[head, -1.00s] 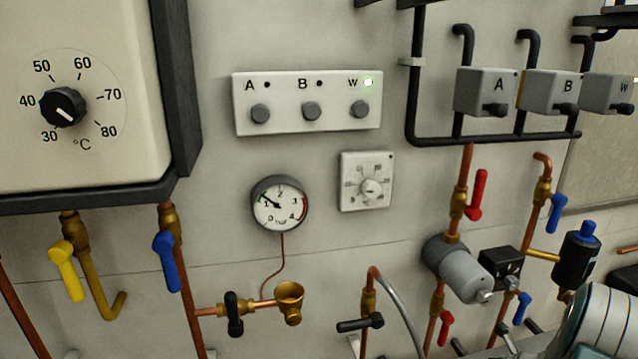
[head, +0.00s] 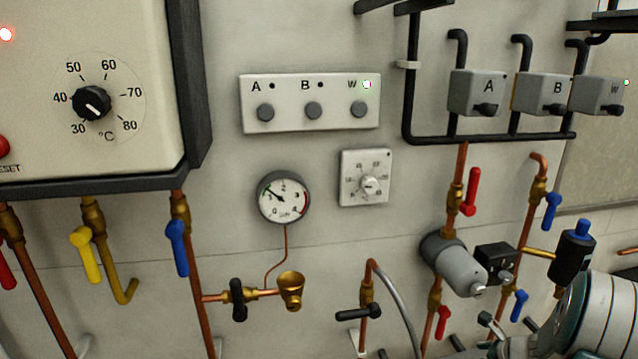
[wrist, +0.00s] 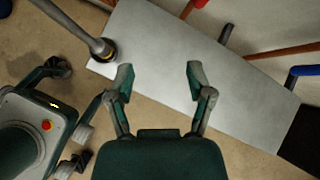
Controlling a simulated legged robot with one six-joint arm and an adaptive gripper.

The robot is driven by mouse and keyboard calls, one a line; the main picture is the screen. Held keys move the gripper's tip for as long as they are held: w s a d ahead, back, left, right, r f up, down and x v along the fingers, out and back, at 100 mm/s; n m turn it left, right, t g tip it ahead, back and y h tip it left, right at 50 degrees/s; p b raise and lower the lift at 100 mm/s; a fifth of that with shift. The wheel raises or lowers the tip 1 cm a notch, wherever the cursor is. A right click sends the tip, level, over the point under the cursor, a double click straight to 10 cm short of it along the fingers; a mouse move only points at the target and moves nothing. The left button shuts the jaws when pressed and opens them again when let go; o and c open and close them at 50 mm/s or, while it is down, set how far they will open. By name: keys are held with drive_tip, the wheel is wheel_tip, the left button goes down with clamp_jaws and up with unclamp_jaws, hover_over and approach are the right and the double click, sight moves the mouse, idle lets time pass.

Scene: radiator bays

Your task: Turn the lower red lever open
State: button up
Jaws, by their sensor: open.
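In the head view, the lower red lever (head: 443,322) sits on the copper pipe below the grey pump (head: 455,264), near the bottom edge. Its handle hangs down, tilted slightly to the right of the pipe. Another red lever (head: 471,191) is on the same pipe above the pump. My gripper (wrist: 160,80) is open and empty in the wrist view, with its fingers apart over a pale panel. Part of my arm shows at the lower right of the head view. In the wrist view a red piece (wrist: 201,3) is cut off at the top edge; I cannot tell which part it is.
A small blue lever (head: 519,304) sits just right of the lower red lever. A black box (head: 496,261) and a black cylinder with a blue cap (head: 573,257) stand near it. A black-handled valve (head: 358,313) and a grey hose are to the left.

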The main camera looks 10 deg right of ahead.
drive_tip(key=s+a+r+n+g, duration=0.1)
drive_tip(key=s+a+r+n, duration=0.1)
drive_tip(key=a+r+n, duration=0.75)
drive_tip(key=s+a+r+n+g, duration=0.25)
drive_tip(key=a+r+n, duration=0.35)
drive_tip(key=a, duration=0.6)
drive_tip(key=s+a+r+n+h, duration=0.1)
drive_tip(key=s+a+r+n, duration=0.1)
drive_tip(key=s+a+n, duration=0.1)
drive_tip(key=s+a+r+n+h, duration=0.1)
drive_tip(key=s+a+r+n, duration=0.2)
drive_tip(key=s+n, duration=0.3)
drive_tip(key=s+a+r+n+t+h, duration=0.1)
drive_tip(key=s+a+r+n, duration=0.2)
drive_tip(key=s, duration=0.5)
drive_tip(key=shift+a+n, duration=0.25)
drive_tip(key=shift+n, duration=0.5)
drive_tip(key=shift+w+d, duration=0.1)
